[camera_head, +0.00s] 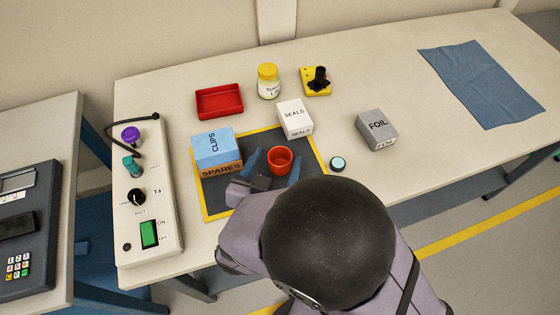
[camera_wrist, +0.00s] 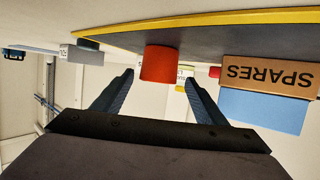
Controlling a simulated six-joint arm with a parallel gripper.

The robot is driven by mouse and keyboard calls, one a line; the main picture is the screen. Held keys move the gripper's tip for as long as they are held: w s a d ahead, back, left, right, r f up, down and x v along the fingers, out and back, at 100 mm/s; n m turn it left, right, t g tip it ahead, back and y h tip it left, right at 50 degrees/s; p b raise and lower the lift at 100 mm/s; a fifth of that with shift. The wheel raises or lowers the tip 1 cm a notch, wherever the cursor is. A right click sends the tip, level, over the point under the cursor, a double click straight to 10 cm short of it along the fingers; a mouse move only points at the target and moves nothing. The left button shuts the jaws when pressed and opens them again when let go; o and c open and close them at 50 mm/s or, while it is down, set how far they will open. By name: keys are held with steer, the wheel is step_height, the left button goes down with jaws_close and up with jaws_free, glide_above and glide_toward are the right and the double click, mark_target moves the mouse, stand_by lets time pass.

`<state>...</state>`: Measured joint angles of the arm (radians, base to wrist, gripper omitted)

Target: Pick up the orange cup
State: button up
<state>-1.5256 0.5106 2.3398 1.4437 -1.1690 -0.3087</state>
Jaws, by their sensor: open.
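The orange cup (camera_head: 280,160) stands upright on a dark mat with a yellow border (camera_head: 212,216). In the wrist view, which looks upside down, the cup (camera_wrist: 158,64) lies ahead between my two fingers, near their tips. My gripper (camera_head: 272,168) is open, with one blue finger to the left of the cup and the other by its lower right. It holds nothing. I cannot tell whether either finger touches the cup. My arm hides the front part of the mat.
A brown SPARES box (camera_head: 222,170) with a blue CLIPS box (camera_head: 212,146) on it stands left of the cup. A white SEALS box (camera_head: 294,118) is behind. A grey FOIL box (camera_head: 376,130) and a small round pale-topped item (camera_head: 338,163) are right. The table's right middle is clear.

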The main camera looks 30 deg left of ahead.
mark_target(283, 151)
steer(key=shift+x, duration=3.3)
steer(key=shift+s+d+f, duration=0.1)
steer(key=shift+d+f, duration=0.05)
steer(key=shift+f, duration=0.05)
steer(key=shift+c, duration=0.2)
steer(key=c, duration=1.1)
